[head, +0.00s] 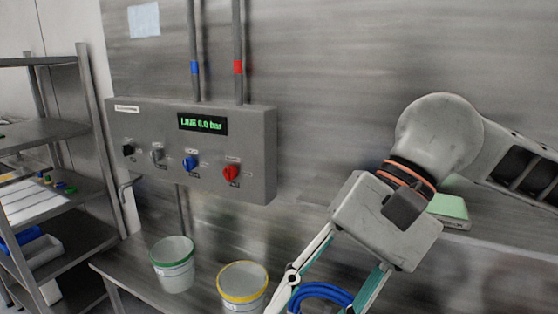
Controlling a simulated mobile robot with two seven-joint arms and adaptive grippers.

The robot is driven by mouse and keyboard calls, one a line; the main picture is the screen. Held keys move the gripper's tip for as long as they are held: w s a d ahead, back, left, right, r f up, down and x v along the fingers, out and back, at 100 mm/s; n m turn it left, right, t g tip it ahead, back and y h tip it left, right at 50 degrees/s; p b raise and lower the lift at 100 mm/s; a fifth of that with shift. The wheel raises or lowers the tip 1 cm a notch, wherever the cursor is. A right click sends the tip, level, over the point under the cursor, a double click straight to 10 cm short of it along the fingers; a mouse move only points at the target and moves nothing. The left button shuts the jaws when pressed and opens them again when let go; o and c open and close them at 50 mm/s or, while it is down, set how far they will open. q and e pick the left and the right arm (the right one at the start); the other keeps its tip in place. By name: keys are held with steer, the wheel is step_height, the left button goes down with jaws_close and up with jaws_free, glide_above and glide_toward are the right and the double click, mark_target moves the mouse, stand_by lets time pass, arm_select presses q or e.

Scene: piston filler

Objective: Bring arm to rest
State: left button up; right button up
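My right arm comes in from the right, and its gripper (332,272) points down and to the left in front of the bench. Its two finger linkages stand apart, but the fingertips are cut off by the bottom edge. Blue curved loops (322,290) show between the fingers; I cannot tell whether they are held or lie behind. My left gripper is not in view.
A grey control panel (258,150) with a green-lit display (202,123) and several knobs hangs on the wall. A green-rimmed bucket (173,268) and a yellow-rimmed bucket (243,285) stand below. A green-topped box (449,208) is behind my arm. Metal shelves (88,130) stand left.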

steer(key=a+r+m+g+y, duration=0.5)
steer(key=a+r+m+y, duration=0.1)
steer(key=a+m+y, duration=0.35)
steer(key=w+d+f+m+t+y, duration=0.35)
steer(key=w+m+t, duration=0.55)
steer(key=m, duration=0.4)
steer(key=w+d+f+m+t+y, duration=0.2)
steer(key=w+d+f+m+t, duration=0.15)
steer(key=w+m+t, duration=0.6)
steer(key=w+d+f+m+t+h, duration=0.1)
steer(key=d+f+m+t+h, duration=0.4)
steer(key=f+m, duration=0.55)
steer(key=w+d+f+m+t+h, duration=0.1)
steer(key=d+f+m+t+h, duration=0.25)
steer(key=f+m+h, duration=0.55)
steer(key=s+d+f+m+g+h, duration=0.2)
steer(key=s+d+f+m, duration=0.2)
steer(key=f, duration=0.7)
steer(key=s+d+f+m+g+h, duration=0.2)
steer(key=s+d+f+m+g, duration=0.1)
steer(key=s+f, duration=0.5)
steer(key=s+d+f+m+g+h, duration=0.2)
steer(key=s+d+f+m, duration=0.4)
steer(key=f, duration=0.8)
steer(key=shift+s+m+g, duration=0.55)
steer(key=shift+s+g, duration=0.05)
steer(key=shift+g, duration=0.1)
